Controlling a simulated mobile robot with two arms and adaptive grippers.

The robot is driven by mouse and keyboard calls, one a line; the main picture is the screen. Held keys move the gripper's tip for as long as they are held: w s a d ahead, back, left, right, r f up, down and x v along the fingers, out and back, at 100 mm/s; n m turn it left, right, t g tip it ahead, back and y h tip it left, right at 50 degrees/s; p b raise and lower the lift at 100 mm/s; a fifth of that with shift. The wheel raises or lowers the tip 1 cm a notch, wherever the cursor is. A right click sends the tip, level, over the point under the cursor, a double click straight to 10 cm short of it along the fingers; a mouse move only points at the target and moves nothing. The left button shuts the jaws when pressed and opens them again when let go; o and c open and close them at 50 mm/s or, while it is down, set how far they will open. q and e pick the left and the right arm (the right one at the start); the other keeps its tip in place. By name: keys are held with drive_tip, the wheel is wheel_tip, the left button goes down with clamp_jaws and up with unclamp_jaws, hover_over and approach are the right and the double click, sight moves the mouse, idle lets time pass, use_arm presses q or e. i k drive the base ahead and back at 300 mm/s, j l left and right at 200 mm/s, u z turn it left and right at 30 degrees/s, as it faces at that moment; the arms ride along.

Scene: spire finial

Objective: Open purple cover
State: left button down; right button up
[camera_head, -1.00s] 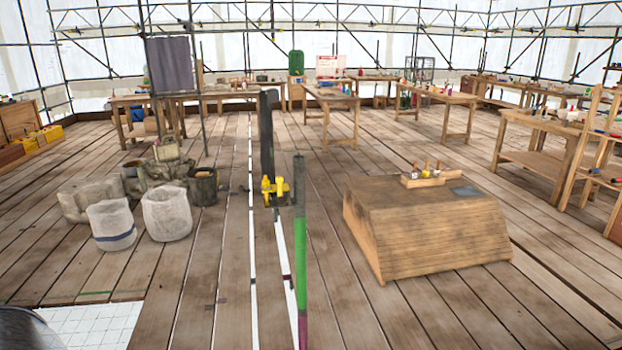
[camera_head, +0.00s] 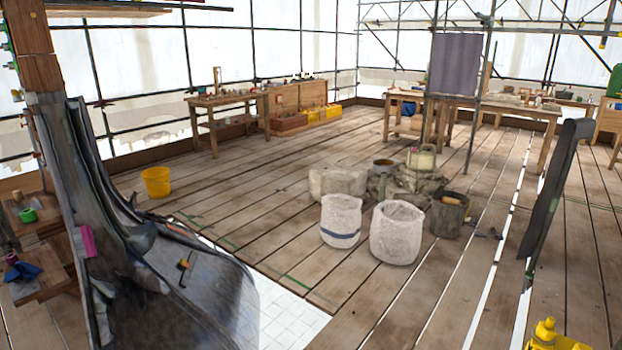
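A dull grey-purple sheet (camera_head: 455,66) hangs flat beside a dark pole at the back, right of centre. It looks like the only large purplish cover in view, and I cannot tell what is behind it. A small magenta piece (camera_head: 88,242) sits on the dark grey draped sheeting (camera_head: 190,285) at the near left. Neither of my grippers shows in the head view.
Two whitish sacks (camera_head: 397,232) stand mid-floor, with stones and a dark bucket (camera_head: 447,215) behind. A yellow bucket (camera_head: 156,182) stands at left. Workbenches (camera_head: 227,112) line the back. Plank floor between is partly clear.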

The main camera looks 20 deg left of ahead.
sight(83, 237)
drive_tip(key=i+u, duration=0.25)
drive_tip(key=u, duration=0.15)
drive_tip(key=i+u, duration=0.3)
drive_tip(key=u, duration=0.15)
drive_tip(key=i+u, duration=0.25)
drive_tip(key=u, duration=0.15)
drive_tip(key=i+l+u, duration=0.25)
drive_tip(key=u, duration=0.2)
drive_tip(key=i+l+u, duration=0.2)
drive_tip(key=u, duration=0.2)
drive_tip(key=i+l+u, duration=0.15)
drive_tip(key=i, duration=0.2)
drive_tip(key=i+l+u, duration=0.15)
drive_tip(key=i, duration=0.15)
drive_tip(key=i+l+u, duration=0.1)
drive_tip(key=i, duration=0.35)
drive_tip(key=i+l+u, duration=0.1)
drive_tip(key=i, duration=0.4)
drive_tip(key=i+l, duration=0.2)
drive_tip(key=i, duration=0.25)
drive_tip(key=j+u, duration=0.05)
